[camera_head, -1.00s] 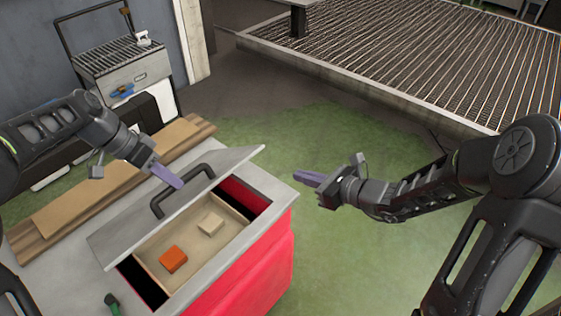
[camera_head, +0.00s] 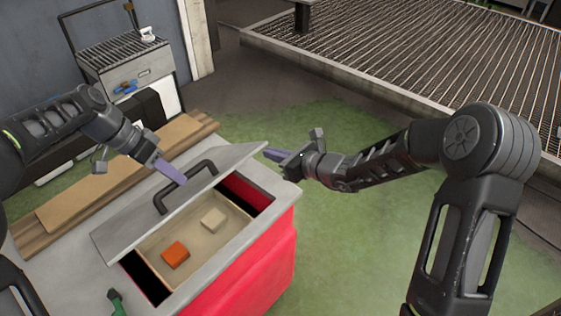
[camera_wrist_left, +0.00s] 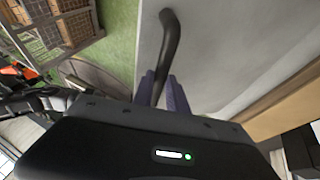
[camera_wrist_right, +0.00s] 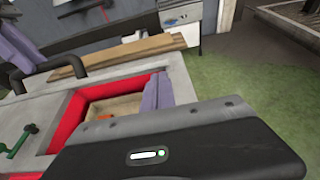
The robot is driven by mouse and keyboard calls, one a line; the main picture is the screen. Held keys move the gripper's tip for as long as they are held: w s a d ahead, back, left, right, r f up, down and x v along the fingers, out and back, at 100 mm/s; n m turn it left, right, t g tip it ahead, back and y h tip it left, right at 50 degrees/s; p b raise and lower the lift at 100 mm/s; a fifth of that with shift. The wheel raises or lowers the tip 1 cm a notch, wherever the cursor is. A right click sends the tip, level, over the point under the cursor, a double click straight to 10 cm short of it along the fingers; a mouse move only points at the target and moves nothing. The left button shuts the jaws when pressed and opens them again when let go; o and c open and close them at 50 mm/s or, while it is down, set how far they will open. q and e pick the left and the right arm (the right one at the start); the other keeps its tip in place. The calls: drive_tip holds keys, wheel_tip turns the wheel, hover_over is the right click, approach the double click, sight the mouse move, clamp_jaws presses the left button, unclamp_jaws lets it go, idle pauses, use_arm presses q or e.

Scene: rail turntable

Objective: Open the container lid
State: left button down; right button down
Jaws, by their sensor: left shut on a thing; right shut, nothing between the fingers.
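The grey container lid (camera_head: 215,183) is tilted up, and the red container (camera_head: 262,250) shows partly open beneath it. The lid's dark handle (camera_head: 160,203) sits on its upper face. My left gripper (camera_head: 178,178) is shut on the handle; in the left wrist view the purple fingers (camera_wrist_left: 164,92) are on either side of the handle bar (camera_wrist_left: 168,45). My right gripper (camera_head: 272,154) is shut and empty, just off the lid's right end. Its purple fingers (camera_wrist_right: 157,94) appear in front of the opening in the right wrist view.
Inside is a tan tray (camera_head: 192,245) with an orange block (camera_head: 175,254) and a cream block (camera_head: 213,218). A green handle (camera_head: 117,302) is on the near counter. Wooden boards (camera_head: 110,185) lie behind the lid. Green floor to the right is free.

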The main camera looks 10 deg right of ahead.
use_arm(q)
drive_tip(key=shift+w+a+f, duration=0.3)
drive_tip(key=shift+w+a, duration=0.05)
drive_tip(key=shift+a, duration=0.2)
use_arm(e)
drive_tip(key=shift+r, duration=0.1)
drive_tip(key=shift+w+a+r, duration=0.2)
drive_tip(key=shift+w+r, duration=0.05)
drive_tip(key=shift+r, duration=0.2)
drive_tip(key=shift+w+a+r, duration=0.15)
drive_tip(key=shift+w+r, duration=0.05)
drive_tip(key=shift+r, duration=0.2)
use_arm(q)
drive_tip(key=shift+f, duration=0.15)
use_arm(e)
drive_tip(key=shift+w+a+r, duration=0.1)
drive_tip(key=shift+w+r, duration=0.1)
use_arm(q)
drive_tip(key=c, duration=1.7)
unclamp_jaws()
drive_tip(key=o, duration=0.4)
drive_tip(key=shift+w, duration=0.25)
use_arm(e)
drive_tip(key=shift+w+a+f, duration=0.15)
drive_tip(key=shift+w+f, duration=0.1)
use_arm(q)
drive_tip(key=shift+d, duration=0.1)
use_arm(e)
drive_tip(key=shift+s, duration=0.1)
